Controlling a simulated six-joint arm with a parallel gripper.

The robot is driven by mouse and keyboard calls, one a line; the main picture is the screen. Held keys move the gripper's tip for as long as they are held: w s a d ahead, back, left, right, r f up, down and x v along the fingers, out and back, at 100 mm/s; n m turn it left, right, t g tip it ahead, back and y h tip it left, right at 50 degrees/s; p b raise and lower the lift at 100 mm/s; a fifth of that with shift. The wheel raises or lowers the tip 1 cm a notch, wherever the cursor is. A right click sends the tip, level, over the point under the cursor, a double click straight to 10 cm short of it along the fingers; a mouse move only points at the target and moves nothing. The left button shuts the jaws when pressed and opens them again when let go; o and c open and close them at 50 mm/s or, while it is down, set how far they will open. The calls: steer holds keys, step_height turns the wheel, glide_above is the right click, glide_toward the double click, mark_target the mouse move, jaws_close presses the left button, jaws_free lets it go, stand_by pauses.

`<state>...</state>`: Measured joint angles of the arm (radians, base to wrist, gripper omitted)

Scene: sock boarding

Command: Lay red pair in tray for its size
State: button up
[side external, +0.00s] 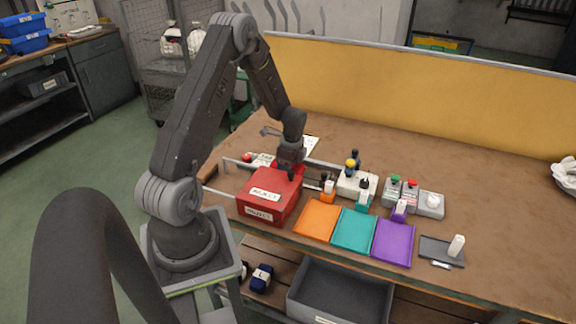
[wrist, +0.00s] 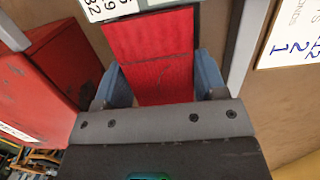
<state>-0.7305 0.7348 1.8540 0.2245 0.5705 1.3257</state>
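The red pair (wrist: 150,55) shows in the wrist view as a flat, red, cloth-like piece with a crease across it. My gripper (wrist: 162,85) has blue-grey fingers on both sides of it. The piece fills the gap and the fingers appear closed on its edges. In the side view my gripper (side external: 290,160) is low behind the red reject box, with red showing at its tip; the fingers are mostly hidden. An orange tray (side external: 317,219), a teal tray (side external: 354,230) and a purple tray (side external: 393,241) lie side by side along the front edge, all looking empty.
The red reject box (side external: 270,195) stands close in front of my gripper; its side fills the left of the wrist view (wrist: 45,75). Small coloured blocks and grey holders (side external: 402,192) stand behind the trays. A dark plate (side external: 441,251) lies right of them.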

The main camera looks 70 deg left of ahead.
steer(key=o, duration=0.4)
steer(key=shift+r, duration=0.1)
step_height(320, 180, up, 13)
steer(key=w+d, duration=0.1)
steer(key=d+r+n+t, duration=0.2)
steer(key=d+r, duration=0.6)
steer(key=d, duration=0.2)
steer(key=s+d+r+n+t, duration=0.1)
steer(key=s+d+r+n, duration=0.1)
steer(key=s+d, duration=0.2)
steer(key=s+d+r+n+t, duration=0.2)
steer(key=s+d+r, duration=0.1)
steer(key=d, duration=0.5)
steer(key=s+d+r+n+t, duration=0.1)
steer(key=s+d+r+n, duration=0.1)
steer(key=s+d, duration=0.3)
steer(key=shift+s+d+r+n+h, duration=0.15)
steer(key=shift+s+d+h, duration=0.05)
steer(key=shift+d, duration=0.35)
steer(key=shift+s+d+r+n+h, duration=0.15)
steer(key=shift+d+h, duration=0.05)
steer(key=shift+d, duration=0.35)
steer(key=shift+o, duration=0.5)
steer(key=shift+s+d+t, duration=0.3)
steer(key=shift+s, duration=0.15)
